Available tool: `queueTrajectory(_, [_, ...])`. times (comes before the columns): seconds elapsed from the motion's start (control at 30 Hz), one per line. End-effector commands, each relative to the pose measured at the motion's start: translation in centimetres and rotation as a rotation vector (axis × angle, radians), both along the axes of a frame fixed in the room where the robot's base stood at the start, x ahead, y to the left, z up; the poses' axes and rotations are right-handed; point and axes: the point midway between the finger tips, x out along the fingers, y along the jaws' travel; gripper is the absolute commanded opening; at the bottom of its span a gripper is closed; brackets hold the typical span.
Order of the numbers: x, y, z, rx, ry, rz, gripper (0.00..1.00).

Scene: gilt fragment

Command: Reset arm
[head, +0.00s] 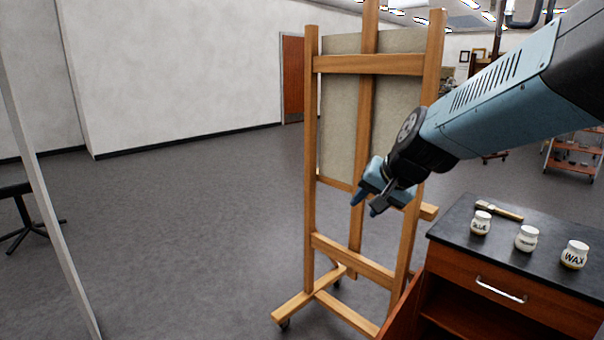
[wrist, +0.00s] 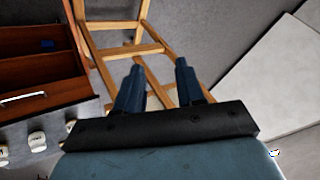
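My gripper (head: 366,203) is at the end of my blue arm, which reaches in from the upper right in the head view. It hangs in the air in front of the wooden easel (head: 312,130), pointing down and to the left. In the wrist view, the two dark blue fingers of my gripper (wrist: 158,80) stand apart with nothing between them. The easel's lower frame (wrist: 150,50) shows beyond the fingers. I cannot tell how close the gripper is to the easel.
A cabinet (head: 510,305) with a dark top stands at lower right. On it are jars labelled glue (head: 480,223) and wax (head: 574,256), another jar (head: 527,239) and a brush (head: 499,210). A dark stool (head: 20,215) stands at far left. The grey floor (head: 190,230) left of the easel is clear.

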Motion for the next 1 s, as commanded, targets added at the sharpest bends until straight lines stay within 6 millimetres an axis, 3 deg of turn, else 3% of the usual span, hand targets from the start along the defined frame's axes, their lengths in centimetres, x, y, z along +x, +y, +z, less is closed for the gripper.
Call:
queueTrajectory(0.3, [-9.0, -4.9, 2.0, -0.258, 0.012, 0.166, 0.38])
queueTrajectory(0.5, [-13.6, -8.0, 2.3, -0.398, 0.041, 0.219, 0.38])
queueTrajectory(0.7, [-15.6, -9.5, 2.3, -0.461, 0.061, 0.236, 0.38])
queueTrajectory(1.0, [-15.8, -9.7, 2.3, -0.468, 0.064, 0.239, 0.38])
